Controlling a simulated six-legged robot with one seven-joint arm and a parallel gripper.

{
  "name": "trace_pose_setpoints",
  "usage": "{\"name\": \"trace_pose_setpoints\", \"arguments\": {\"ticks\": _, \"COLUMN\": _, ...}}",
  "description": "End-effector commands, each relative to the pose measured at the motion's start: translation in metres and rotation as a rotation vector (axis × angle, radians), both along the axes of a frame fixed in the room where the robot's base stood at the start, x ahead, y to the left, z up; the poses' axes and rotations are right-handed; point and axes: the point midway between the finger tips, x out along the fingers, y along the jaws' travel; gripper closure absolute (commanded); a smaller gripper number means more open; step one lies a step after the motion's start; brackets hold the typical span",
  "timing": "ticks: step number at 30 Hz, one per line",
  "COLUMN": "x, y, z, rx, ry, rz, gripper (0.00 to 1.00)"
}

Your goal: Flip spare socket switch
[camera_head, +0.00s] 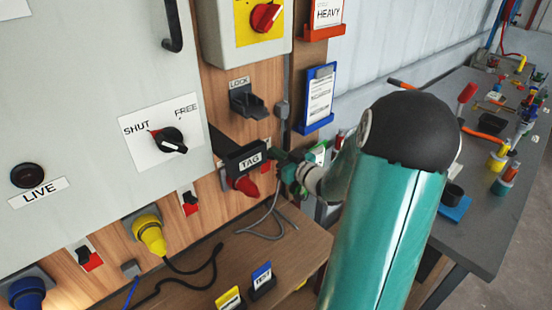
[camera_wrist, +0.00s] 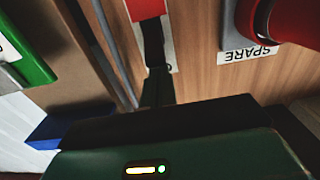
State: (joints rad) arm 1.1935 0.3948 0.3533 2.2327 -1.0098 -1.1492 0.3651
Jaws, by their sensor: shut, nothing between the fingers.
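The spare socket switch shows in the wrist view as a white plate with a red patch (camera_wrist: 145,9) and a dark piece below it. The red spare socket (camera_wrist: 292,20) is beside it, above an upside-down SPARE label (camera_wrist: 247,54). In the head view the red socket (camera_head: 243,187) sits under a black TAG holder (camera_head: 246,158), and the switch to its right is mostly hidden. My gripper (camera_head: 281,164) is shut and empty, close to the panel there. Its dark fingertips (camera_wrist: 158,80) overlap the switch plate's edge in the wrist view; I cannot tell whether they touch.
A yellow socket plug (camera_head: 149,236) and its switch (camera_head: 190,203) are further left on the wooden panel. The grey cabinet with a SHUT/FREE knob (camera_head: 168,141) stands at left. A wooden shelf (camera_head: 240,250) with cables is below. A cluttered grey bench (camera_head: 480,200) is right.

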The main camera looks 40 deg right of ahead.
Motion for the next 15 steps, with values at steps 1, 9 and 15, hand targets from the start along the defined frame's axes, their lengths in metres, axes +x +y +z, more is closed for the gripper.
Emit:
{"name": "trace_pose_setpoints", "arguments": {"ticks": 1, "x": 0.0, "y": 0.0, "z": -0.002, "rx": 0.001, "ry": 0.0, "rz": 0.0, "gripper": 1.0}}
{"name": "trace_pose_setpoints", "arguments": {"ticks": 9, "x": 0.0, "y": 0.0, "z": -0.009, "rx": 0.002, "ry": 0.0, "rz": 0.001, "gripper": 1.0}}
{"name": "trace_pose_setpoints", "arguments": {"ticks": 15, "x": 0.0, "y": 0.0, "z": -0.015, "rx": 0.002, "ry": 0.0, "rz": 0.001, "gripper": 1.0}}
